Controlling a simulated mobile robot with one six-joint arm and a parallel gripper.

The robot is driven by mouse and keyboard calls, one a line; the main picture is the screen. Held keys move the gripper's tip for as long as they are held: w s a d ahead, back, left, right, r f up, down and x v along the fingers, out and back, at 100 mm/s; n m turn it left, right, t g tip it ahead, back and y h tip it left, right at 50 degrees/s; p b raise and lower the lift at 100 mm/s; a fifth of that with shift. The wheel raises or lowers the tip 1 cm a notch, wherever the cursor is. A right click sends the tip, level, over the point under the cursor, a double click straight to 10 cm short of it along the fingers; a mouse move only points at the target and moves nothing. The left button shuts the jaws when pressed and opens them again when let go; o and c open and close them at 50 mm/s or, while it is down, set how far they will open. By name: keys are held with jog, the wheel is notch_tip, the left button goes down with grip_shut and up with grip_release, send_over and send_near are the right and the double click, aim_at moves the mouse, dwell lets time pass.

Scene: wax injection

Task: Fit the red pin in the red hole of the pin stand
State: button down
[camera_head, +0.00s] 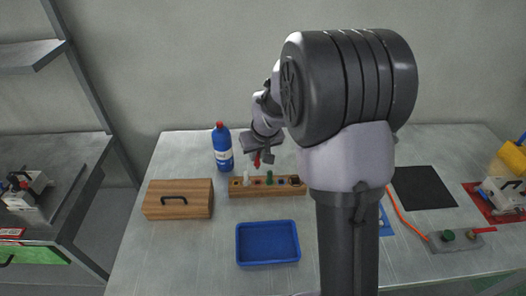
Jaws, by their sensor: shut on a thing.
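The wooden pin stand (266,190) lies near the middle of the metal table. A white pin (247,176), a green pin (269,177) and a small blue part (281,182) show along its top. My gripper (258,157) is above the stand and shut on the red pin (257,161), which points downward between the white and green pins. The red pin's tip appears a little above the stand's top. The red hole is too small to make out.
A blue bottle (222,147) stands left of my gripper. A wooden box with a handle (178,207) is left of the stand, and an empty blue tray (268,260) is in front. A black mat (424,187) lies at the right. My arm hides the table's middle right.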

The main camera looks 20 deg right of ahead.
aim_at(258, 164)
notch_tip(258, 164, down, 6)
jog(key=b, duration=0.5)
jog(key=shift+r+b, duration=0.1)
jog(key=shift+b, duration=0.2)
jog(key=shift+f+b, duration=1.5)
jog(key=shift+b, duration=0.3)
dwell(1.0)
jog(key=c, duration=1.3)
grip_release()
jog(key=shift+c, duration=0.2)
jog(key=p+v, duration=0.6)
jog(key=v, duration=1.1)
jog(key=shift+s+r, duration=0.2)
